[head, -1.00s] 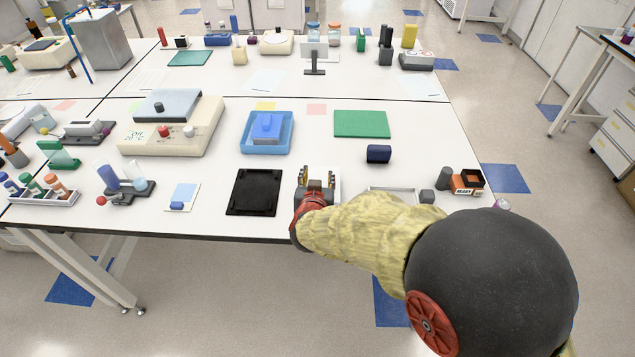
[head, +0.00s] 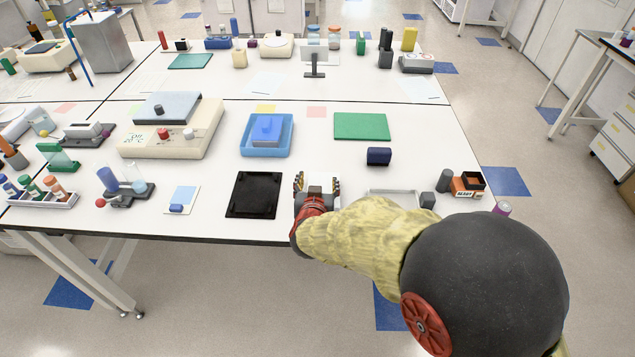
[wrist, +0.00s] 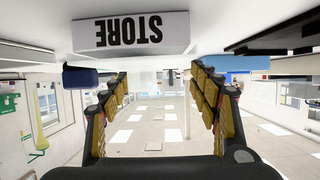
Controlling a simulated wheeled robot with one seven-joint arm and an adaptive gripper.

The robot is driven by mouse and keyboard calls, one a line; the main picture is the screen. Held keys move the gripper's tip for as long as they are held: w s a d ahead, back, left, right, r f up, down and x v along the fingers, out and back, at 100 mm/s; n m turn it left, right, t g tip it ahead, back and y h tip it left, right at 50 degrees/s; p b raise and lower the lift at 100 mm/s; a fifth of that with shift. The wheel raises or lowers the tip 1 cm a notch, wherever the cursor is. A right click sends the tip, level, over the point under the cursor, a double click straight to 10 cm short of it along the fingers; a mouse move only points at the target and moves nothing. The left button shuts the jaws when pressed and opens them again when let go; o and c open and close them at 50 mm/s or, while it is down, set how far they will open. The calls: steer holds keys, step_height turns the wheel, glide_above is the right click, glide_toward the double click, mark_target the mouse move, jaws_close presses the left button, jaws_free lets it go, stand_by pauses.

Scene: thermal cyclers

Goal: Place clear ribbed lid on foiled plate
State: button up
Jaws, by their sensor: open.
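My gripper (head: 317,183) is open and empty at the table's front edge, just right of the black tray. In the wrist view its two fingers (wrist: 165,85) stand wide apart. A white block marked STORE (wrist: 130,32), upside down in that view, lies just beyond the fingers and apart from them. In the head view the gripper mostly hides it. I cannot clearly make out a clear ribbed lid or a foiled plate. A pale low frame or tray (head: 392,192) lies right of the gripper, partly hidden by my arm; I cannot tell what it is.
The black tray (head: 236,195) lies left of the gripper, and a blue tray (head: 246,134) with a blue block lies behind it. A green mat (head: 362,126), a navy block (head: 379,156), a dark grey block (head: 428,198) and an orange-black box (head: 468,186) are to the right.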

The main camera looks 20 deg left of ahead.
steer(key=shift+r, duration=0.25)
steer(key=p+v, duration=0.4)
steer(key=v, duration=0.6)
steer(key=s+d+r+g+y, duration=0.2)
steer(key=s+d+r+g, duration=0.2)
steer(key=d+r, duration=0.95)
steer(key=s+d+m+g+h, duration=0.2)
steer(key=s+d+g+h, duration=0.1)
steer(key=s+d, duration=1.4)
steer(key=d+h, duration=0.1)
steer(key=d, duration=0.3)
steer(key=shift+s+d+r+g+h, duration=0.2)
steer(key=shift+d+g+h, duration=0.05)
steer(key=shift+g+h, duration=0.15)
